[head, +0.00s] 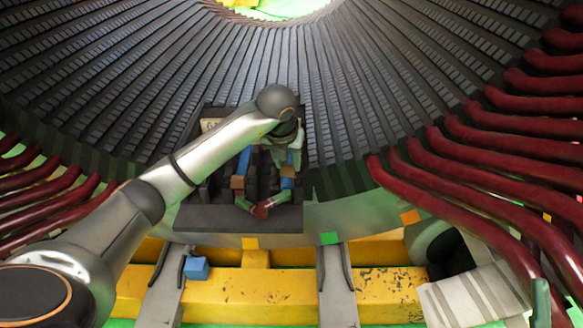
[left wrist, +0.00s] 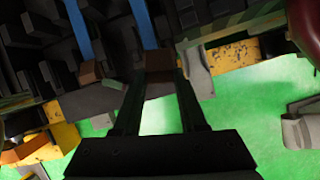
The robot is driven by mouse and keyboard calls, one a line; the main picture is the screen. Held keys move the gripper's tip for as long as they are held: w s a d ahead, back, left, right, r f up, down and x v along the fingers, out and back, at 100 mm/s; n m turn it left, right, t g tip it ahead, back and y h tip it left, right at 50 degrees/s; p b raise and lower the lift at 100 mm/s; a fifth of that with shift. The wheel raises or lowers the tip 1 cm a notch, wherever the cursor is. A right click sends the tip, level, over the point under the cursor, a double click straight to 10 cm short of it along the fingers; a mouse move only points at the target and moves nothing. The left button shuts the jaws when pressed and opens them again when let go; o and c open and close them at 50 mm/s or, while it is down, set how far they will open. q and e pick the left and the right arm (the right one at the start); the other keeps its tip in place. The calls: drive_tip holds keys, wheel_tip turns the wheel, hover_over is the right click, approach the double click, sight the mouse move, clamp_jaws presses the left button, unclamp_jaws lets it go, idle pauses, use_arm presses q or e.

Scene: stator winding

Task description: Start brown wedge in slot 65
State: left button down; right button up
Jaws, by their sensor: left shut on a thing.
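My left gripper (head: 287,160) reaches in from the left over a dark tray (head: 230,218) in front of the stator. In the left wrist view its two dark fingers (left wrist: 160,78) are shut on a small brown wedge (left wrist: 158,60). Slot 65 cannot be picked out. My right gripper is not seen.
Ribbed stator slots (head: 330,80) curve around the back. Dark red coil ends (head: 500,180) crowd the right side, with more at the far left. A yellow beam (head: 240,295) runs along the front, with a small blue block (head: 196,268) on it.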

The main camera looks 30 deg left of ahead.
sight(286, 174)
use_arm(q)
drive_tip(key=n, duration=0.1)
drive_tip(key=w+a+n+y+b, duration=0.1)
drive_tip(key=shift+w+a+f+n+g, duration=0.2)
drive_tip(key=shift+f+n+g, duration=0.1)
drive_tip(key=shift+f, duration=0.1)
drive_tip(key=shift+f+b, duration=2)
drive_tip(key=shift+f, duration=0.3)
drive_tip(key=shift+f+b, duration=0.4)
drive_tip(key=shift+f, duration=0.5)
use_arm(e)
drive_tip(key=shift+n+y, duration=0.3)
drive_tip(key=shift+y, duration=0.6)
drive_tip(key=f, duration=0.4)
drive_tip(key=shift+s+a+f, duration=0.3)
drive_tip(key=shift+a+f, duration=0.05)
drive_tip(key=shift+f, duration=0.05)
use_arm(q)
drive_tip(key=shift+f, duration=0.1)
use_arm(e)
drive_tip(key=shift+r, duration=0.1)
use_arm(q)
drive_tip(key=shift+w+a, duration=0.4)
drive_tip(key=shift+w, duration=0.25)
drive_tip(key=c, duration=0.6)
unclamp_jaws()
drive_tip(key=shift+o, duration=1.1)
